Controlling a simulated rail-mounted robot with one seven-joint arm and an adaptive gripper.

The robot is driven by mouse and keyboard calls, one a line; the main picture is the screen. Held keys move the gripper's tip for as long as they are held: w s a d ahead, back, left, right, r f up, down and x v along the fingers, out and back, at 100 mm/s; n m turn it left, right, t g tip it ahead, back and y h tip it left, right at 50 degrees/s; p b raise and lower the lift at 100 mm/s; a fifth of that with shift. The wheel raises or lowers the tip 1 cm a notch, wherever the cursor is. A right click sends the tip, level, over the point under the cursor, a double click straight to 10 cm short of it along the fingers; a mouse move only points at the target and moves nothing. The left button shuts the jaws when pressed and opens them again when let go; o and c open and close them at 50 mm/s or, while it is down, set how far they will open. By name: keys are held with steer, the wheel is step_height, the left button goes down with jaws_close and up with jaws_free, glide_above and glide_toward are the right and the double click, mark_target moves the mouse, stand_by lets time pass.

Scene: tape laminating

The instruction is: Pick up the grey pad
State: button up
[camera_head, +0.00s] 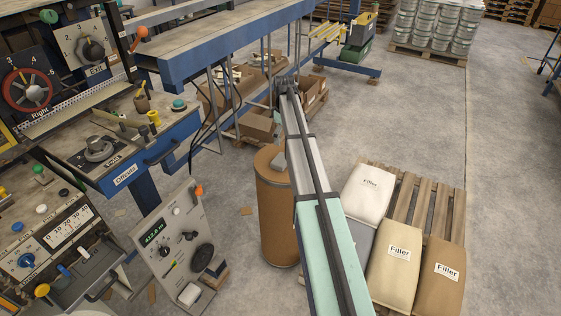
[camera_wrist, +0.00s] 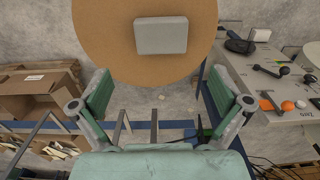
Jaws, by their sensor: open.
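The grey pad (camera_wrist: 161,35) is a small rectangular block lying flat on the round brown top of a drum (camera_wrist: 98,40) in the wrist view. In the head view the pad (camera_head: 279,161) shows in part on the drum (camera_head: 273,215), partly covered by my arm. My gripper (camera_wrist: 159,92) is open and empty, with its two green-grey fingers spread wide. In the wrist view the pad appears above and between the fingers, apart from them. In the head view I cannot make out the gripper's fingers clearly.
Open cardboard boxes (camera_wrist: 38,92) are left of the drum in the wrist view. A control panel (camera_wrist: 268,85) stands at right. In the head view, filler sacks (camera_head: 393,265) lie on a pallet (camera_head: 428,196) right of the drum, and a blue-framed bench (camera_head: 225,45) is behind.

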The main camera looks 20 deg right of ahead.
steer(key=p, duration=0.2)
glide_above(283, 160)
step_height(283, 160, down, 8)
steer(key=shift+w+d+r, duration=0.15)
steer(key=shift+f+p, duration=0.9)
steer(key=shift+f, duration=1.65)
steer(key=c, duration=0.8)
steer(key=shift+r, duration=0.1)
